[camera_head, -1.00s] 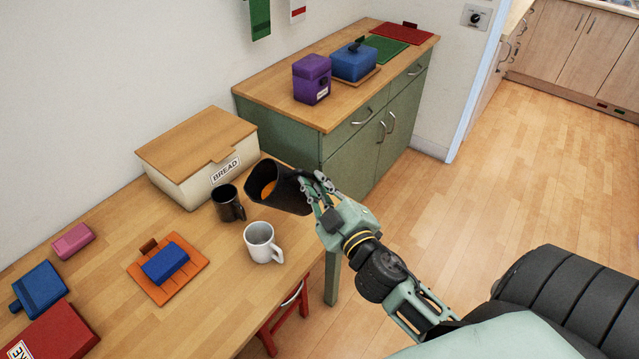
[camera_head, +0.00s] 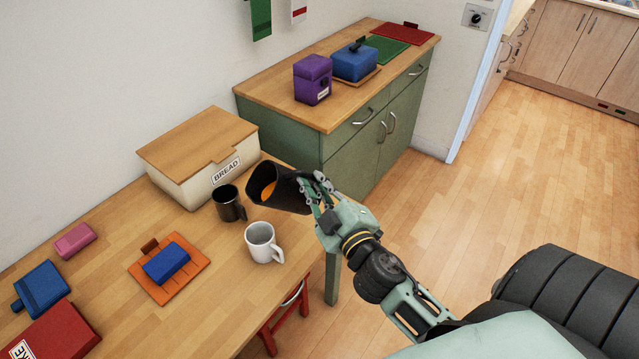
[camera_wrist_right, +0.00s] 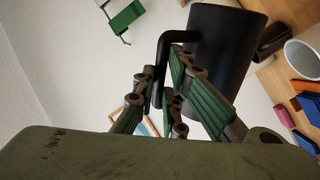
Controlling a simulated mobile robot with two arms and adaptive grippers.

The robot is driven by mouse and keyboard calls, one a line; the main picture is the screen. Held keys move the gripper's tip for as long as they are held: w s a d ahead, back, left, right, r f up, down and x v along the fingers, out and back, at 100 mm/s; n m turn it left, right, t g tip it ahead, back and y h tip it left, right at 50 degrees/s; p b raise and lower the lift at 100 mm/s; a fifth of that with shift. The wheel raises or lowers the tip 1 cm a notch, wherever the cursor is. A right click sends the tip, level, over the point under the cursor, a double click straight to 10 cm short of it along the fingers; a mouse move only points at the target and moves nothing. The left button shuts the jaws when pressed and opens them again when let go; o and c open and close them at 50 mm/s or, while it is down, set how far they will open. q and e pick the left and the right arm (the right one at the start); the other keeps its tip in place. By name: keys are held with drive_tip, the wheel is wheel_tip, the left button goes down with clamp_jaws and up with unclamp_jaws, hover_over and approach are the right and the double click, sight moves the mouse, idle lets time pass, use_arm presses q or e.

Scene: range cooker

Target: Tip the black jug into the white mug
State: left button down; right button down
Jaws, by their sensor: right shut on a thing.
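The black jug (camera_head: 285,190) is held in the air by my right gripper (camera_head: 318,192), tilted with its mouth toward the left. An orange content shows inside its mouth. The white mug (camera_head: 263,243) stands upright on the table, below and slightly left of the jug, apart from it. In the right wrist view the gripper (camera_wrist_right: 172,95) is shut on the handle of the jug (camera_wrist_right: 222,60). The white mug (camera_wrist_right: 303,58) shows there at the right edge. My left gripper is not in view.
A black mug (camera_head: 229,204) stands close to the white mug. A bread box (camera_head: 195,160) is behind it. An orange mat (camera_head: 188,288) with a blue block lies at the left. A green cabinet (camera_head: 355,150) stands behind the arm.

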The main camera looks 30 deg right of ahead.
drive_tip(key=shift+a+r+n, duration=0.3)
drive_tip(key=shift+r+n, duration=0.1)
drive_tip(key=shift+n, duration=0.1)
idle(0.9)
drive_tip(key=shift+w+a+r+n+p, duration=0.1)
drive_tip(key=shift+a+n+p, duration=0.15)
drive_tip(key=shift+n+p, duration=0.15)
idle(0.9)
drive_tip(key=shift+a, duration=0.15)
drive_tip(key=shift+a+n, duration=0.35)
drive_tip(key=shift+n, duration=0.35)
drive_tip(key=shift+w, duration=0.1)
drive_tip(key=shift+a, duration=0.15)
idle(1.1)
drive_tip(key=shift+a+n+b, duration=0.35)
drive_tip(key=shift+a+n, duration=0.05)
drive_tip(key=shift+n, duration=0.3)
idle(0.5)
